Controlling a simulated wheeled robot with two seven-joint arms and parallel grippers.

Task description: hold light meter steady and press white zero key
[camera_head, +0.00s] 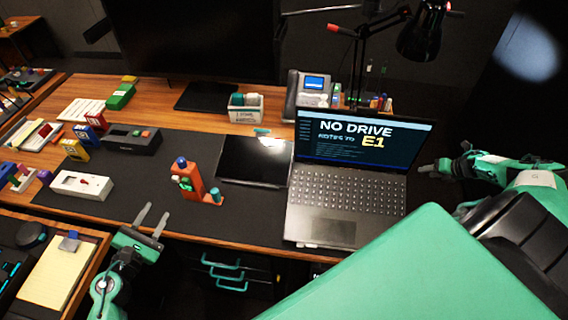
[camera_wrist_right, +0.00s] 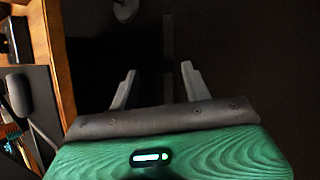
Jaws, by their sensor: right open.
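An orange upright device with a blue dome on top (camera_head: 186,180) stands on the dark desk mat; it looks like the light meter. Small green and whitish keys show on its front, too small to tell apart clearly. My left gripper (camera_head: 159,209) is open and empty, in front of the device and to its left, apart from it. My right gripper (camera_head: 441,164) is far to the right, beyond the laptop. In the right wrist view, its two fingers (camera_wrist_right: 159,70) are spread with nothing between them.
An open laptop (camera_head: 345,190) stands right of the device, with a dark tablet (camera_head: 253,160) between them. A white box with a red knob (camera_head: 82,185) and a dark box with buttons (camera_head: 130,139) lie to the left. A notepad (camera_head: 60,272) lies at lower left.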

